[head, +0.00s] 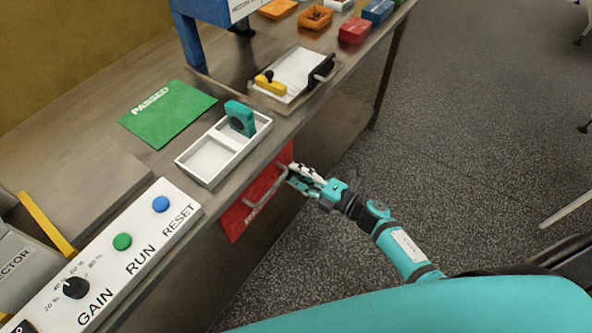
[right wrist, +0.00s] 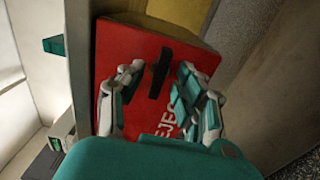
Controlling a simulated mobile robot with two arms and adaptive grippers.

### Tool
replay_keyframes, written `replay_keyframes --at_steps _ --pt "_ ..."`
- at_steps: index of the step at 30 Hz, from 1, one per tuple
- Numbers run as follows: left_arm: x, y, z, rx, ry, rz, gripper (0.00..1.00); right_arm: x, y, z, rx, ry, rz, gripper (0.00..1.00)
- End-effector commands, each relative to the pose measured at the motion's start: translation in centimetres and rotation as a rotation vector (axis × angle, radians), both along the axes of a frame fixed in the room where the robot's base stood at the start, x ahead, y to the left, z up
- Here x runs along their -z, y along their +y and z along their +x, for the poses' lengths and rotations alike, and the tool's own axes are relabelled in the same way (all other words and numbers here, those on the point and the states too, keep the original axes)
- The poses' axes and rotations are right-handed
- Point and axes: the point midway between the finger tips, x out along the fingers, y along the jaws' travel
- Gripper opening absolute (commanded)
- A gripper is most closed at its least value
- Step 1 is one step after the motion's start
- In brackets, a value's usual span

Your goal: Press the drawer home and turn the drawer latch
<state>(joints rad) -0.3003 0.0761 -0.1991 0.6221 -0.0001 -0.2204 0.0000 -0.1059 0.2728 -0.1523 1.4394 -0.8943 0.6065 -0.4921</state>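The red drawer front (head: 240,217) is below the bench edge in the head view, with a grey bar handle (head: 262,190) across it. In the right wrist view the red front (right wrist: 122,52) fills the middle, with part of its white lettering showing. A black bar (right wrist: 160,74), apparently the latch, runs roughly upright in that picture. My right gripper (head: 291,176) is at the drawer's right end. Its fingers (right wrist: 159,82) are apart, one on each side of the black bar; contact cannot be told. My left gripper is out of view.
On the bench are a white two-part tray (head: 180,161) holding a teal part (head: 239,118), a green PASSED mat (head: 168,110), and a control panel (head: 110,262). The grey floor (head: 450,140) right of the bench is clear near my arm.

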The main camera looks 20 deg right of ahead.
Motion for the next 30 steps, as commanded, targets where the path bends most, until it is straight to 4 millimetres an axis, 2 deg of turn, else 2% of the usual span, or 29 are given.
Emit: replay_keyframes --at_steps 4,12,20,30 --pt "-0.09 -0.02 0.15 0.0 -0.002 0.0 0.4 -0.02 0.52 0.66 0.0 0.0 0.0 0.35" --pt "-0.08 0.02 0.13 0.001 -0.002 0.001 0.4 0.02 0.57 0.71 0.0 0.001 -0.001 0.35" --pt "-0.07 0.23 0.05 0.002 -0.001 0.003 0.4 0.03 0.55 0.69 0.0 0.001 -0.001 0.01" --pt "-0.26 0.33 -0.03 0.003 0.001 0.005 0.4 0.03 0.54 0.67 0.0 0.018 0.02 0.0"
